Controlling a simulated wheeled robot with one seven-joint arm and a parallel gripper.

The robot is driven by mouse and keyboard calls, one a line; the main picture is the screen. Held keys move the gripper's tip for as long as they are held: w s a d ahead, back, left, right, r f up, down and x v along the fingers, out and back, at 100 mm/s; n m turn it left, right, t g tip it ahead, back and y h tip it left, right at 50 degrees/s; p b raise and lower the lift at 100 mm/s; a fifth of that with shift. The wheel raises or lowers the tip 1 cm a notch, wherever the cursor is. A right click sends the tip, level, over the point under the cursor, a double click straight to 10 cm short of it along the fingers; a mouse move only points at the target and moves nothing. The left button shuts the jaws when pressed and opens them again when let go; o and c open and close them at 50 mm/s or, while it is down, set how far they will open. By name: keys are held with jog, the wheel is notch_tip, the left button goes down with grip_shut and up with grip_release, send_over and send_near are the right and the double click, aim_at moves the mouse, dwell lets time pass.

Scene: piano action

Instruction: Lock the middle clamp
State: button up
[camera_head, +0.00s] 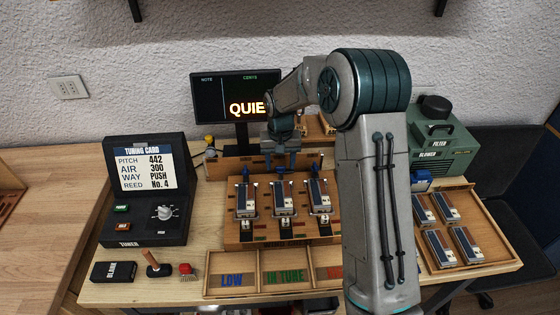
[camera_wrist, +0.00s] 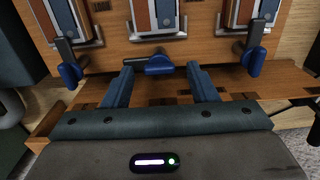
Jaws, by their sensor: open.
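The wooden fixture (camera_head: 270,236) holds three reed blocks in a row, each with a blue-handled clamp. The middle clamp's blue handle (camera_wrist: 158,65) shows in the wrist view as a short bar lying crosswise. It sits between the fingertips of my gripper (camera_wrist: 160,72), just ahead of them, with a gap on both sides. My gripper is open and empty; it also shows in the head view (camera_head: 281,160), at the back of the fixture behind the middle reed block (camera_head: 281,198). In the head view my gripper largely hides the middle handle.
The outer clamps' blue handles, left (camera_wrist: 70,72) and right (camera_wrist: 247,69), flank my fingers. A tuner box (camera_head: 145,190) stands left. A tray of reed blocks (camera_head: 490,250) lies right, and a labelled sorting tray (camera_head: 260,285) lies in front. A monitor (camera_head: 225,95) stands behind.

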jog(key=c, duration=1)
jog(key=m+b, duration=0.2)
jog(key=m, duration=0.1)
jog(key=shift+f+m, duration=0.1)
jog(key=shift+m, duration=0.2)
jog(key=m+b, duration=0.1)
jog(key=m, duration=0.4)
jog(key=shift+s+d+m, duration=0.1)
jog(key=shift+m, duration=0.2)
jog(key=m, duration=0.4)
jog(key=shift+d, duration=0.1)
jog(key=shift+s+m, duration=0.1)
jog(key=shift+m, duration=2.2)
